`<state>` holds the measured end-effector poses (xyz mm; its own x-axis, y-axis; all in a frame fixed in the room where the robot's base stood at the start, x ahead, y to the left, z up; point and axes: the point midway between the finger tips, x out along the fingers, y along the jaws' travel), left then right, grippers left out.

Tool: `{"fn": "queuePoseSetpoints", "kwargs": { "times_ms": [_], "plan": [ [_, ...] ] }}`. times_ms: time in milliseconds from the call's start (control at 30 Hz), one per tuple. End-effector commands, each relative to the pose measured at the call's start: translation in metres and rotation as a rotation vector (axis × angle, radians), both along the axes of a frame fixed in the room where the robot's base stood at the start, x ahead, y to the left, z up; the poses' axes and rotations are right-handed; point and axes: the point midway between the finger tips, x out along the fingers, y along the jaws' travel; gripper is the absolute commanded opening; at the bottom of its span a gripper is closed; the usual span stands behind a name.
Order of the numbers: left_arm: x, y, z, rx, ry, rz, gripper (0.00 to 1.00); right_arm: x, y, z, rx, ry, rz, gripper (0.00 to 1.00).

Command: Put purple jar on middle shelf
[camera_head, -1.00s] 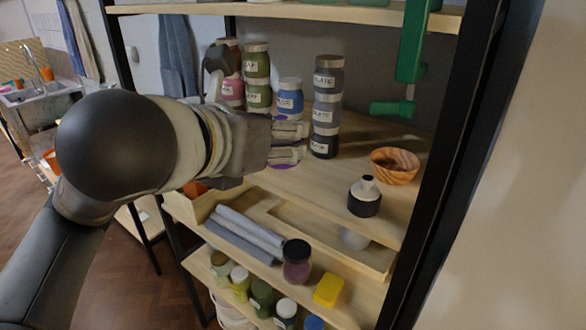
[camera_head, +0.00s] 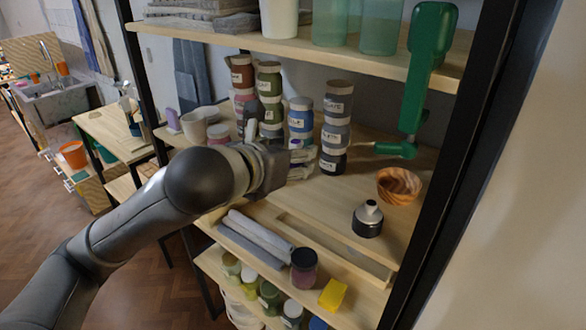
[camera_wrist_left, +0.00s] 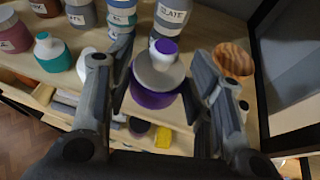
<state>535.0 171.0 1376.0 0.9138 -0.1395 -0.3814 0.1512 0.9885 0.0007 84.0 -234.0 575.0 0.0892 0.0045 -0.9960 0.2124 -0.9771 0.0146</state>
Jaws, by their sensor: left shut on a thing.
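The purple jar (camera_wrist_left: 155,98), with a grey upper part and a purple cap, is between the fingers of my left gripper (camera_wrist_left: 160,80) in the left wrist view. The fingers are shut on it. In the head view my left gripper (camera_head: 303,163) is over the middle shelf (camera_head: 335,205), just in front of the stacked jars. Only small purple bits of the jar (camera_head: 296,143) show there, the rest hidden by the fingers. I cannot tell whether its base touches the shelf. My right gripper is not in view.
A grey slate jar stack (camera_head: 335,125) and a blue jar stack (camera_head: 300,118) stand behind the gripper. To the right are a wooden bowl (camera_head: 399,186), a black-and-silver bottle (camera_head: 367,219) and a green clamp (camera_head: 428,65). A dark-lidded jar (camera_head: 304,270) stands below.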

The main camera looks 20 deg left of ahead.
Motion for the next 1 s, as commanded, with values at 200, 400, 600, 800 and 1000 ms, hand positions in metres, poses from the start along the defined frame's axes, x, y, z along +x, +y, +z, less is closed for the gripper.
{"fn": "queuePoseSetpoints", "kwargs": {
  "times_ms": [200,400,600,800,1000],
  "plan": [
    [0.029,0.006,-0.034,-0.002,0.005,0.001,0.16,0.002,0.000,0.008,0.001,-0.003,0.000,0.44],
    [0.043,0.009,-0.050,-0.001,0.000,0.000,0.10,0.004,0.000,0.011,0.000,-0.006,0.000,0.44],
    [0.052,0.011,-0.065,-0.002,0.003,0.000,0.10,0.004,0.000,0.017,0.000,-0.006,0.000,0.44],
    [0.052,0.011,-0.083,-0.001,0.002,-0.001,0.10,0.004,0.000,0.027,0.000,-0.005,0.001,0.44],
    [0.052,0.011,-0.091,0.000,-0.002,0.000,0.10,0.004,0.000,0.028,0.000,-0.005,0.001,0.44]
  ]
}}
